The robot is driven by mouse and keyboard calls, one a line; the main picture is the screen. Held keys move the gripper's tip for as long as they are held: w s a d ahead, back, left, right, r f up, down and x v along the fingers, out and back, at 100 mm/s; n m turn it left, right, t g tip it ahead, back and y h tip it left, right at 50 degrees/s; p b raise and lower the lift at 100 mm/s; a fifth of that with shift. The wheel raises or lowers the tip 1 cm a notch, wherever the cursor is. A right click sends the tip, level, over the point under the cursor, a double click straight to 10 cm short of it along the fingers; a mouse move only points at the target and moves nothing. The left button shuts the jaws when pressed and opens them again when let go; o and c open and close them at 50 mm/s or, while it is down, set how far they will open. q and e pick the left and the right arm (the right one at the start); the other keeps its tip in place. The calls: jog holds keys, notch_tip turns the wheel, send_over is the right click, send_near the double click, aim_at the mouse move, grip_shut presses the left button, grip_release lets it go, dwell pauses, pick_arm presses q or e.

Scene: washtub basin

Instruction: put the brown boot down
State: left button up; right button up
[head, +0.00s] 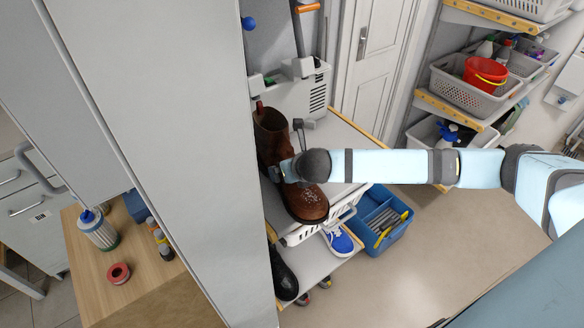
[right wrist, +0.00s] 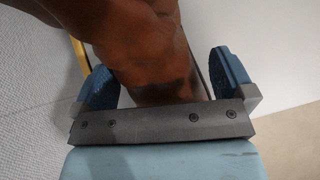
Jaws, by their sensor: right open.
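The brown boot (head: 308,203) stands upright on the upper shelf (head: 345,150) in the head view, its toe toward the front edge. My right gripper (head: 288,170) is at the boot's side, reaching in from the right. In the right wrist view the brown boot (right wrist: 155,50) lies between the two blue fingers of my right gripper (right wrist: 168,80). The fingers are spread, with gaps beside the boot. Part of the boot is hidden behind my wrist. My left gripper is not in view.
A blue sneaker (head: 338,240) and a black boot (head: 284,275) are on the lower shelf. A blue crate (head: 385,240) stands on the floor to the right. A tall grey panel (head: 200,150) closes off the left side.

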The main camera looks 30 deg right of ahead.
jog(key=v, duration=1.2)
jog(key=shift+w, duration=0.1)
